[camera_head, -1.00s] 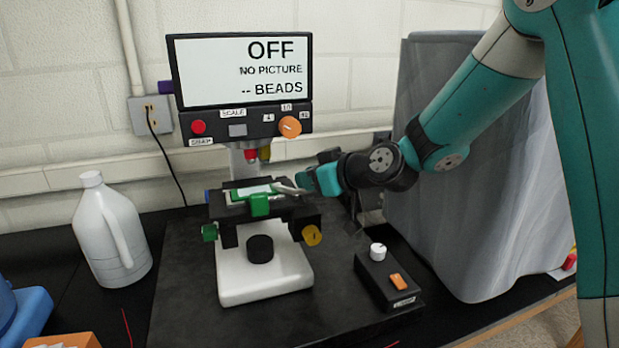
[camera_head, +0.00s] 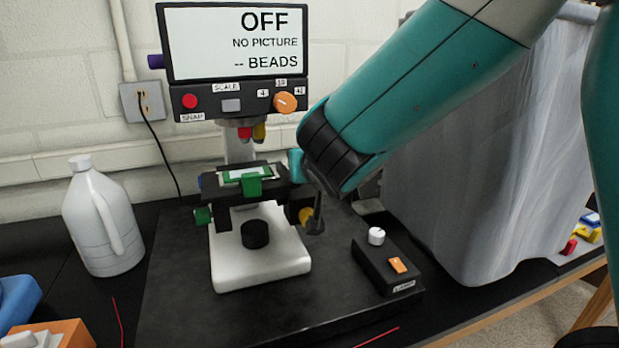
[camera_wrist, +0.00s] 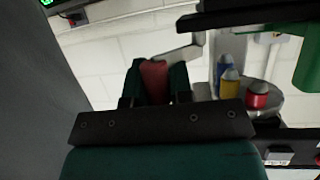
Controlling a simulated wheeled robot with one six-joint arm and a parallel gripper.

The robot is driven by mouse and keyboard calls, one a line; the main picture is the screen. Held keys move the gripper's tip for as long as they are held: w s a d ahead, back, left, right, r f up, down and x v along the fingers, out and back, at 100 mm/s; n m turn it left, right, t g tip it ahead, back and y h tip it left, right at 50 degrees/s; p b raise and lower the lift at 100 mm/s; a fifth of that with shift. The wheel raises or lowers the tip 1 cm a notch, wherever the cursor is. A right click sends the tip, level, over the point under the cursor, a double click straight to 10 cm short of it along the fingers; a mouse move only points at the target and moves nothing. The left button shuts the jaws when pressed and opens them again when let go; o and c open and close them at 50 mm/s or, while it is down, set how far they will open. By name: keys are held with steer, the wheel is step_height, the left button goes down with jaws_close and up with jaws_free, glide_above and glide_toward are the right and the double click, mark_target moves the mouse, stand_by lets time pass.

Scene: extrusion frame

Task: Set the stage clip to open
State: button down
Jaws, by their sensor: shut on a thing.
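The microscope stage (camera_head: 292,198) is black and carries a slide (camera_head: 245,174) with green edges and a green block (camera_head: 252,188) at its front. In the wrist view my gripper (camera_wrist: 155,80) is shut on a red grip (camera_wrist: 155,76). A pale metal lever (camera_wrist: 179,54) runs from the red grip towards the dark stage edge; I take it as the stage clip's lever. In the head view only a teal bit of my gripper (camera_head: 296,163) shows at the stage's right side. My arm hides the clip lever there, so I cannot tell how far it is swung.
Blue, yellow (camera_wrist: 229,86) and red (camera_wrist: 257,94) objectives are close right of my gripper in the wrist view. The monitor (camera_head: 235,42) reads OFF. A lamp box (camera_head: 386,266) stands front right, a grey covered bulk (camera_head: 480,190) right, a white jug (camera_head: 103,217) left.

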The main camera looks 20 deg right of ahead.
steer(key=shift+s+a+f+m+g+h+b, duration=0.1)
steer(key=shift+s+m+g+h+b, duration=0.15)
steer(key=shift+m+h+b, duration=0.45)
steer(key=shift+s+a+r+m+g+h+b, duration=0.1)
steer(key=shift+m+g+h+b, duration=0.1)
steer(key=shift+m+h+b, duration=0.5)
steer(key=shift+s+a+f+m+g+h+b, duration=0.1)
steer(key=shift+s+m+g+h+b, duration=0.15)
steer(key=shift+m+h+b, duration=0.45)
steer(key=c, duration=1)
jaws_free()
steer(key=v, duration=1.7)
steer(key=shift+a, duration=0.25)
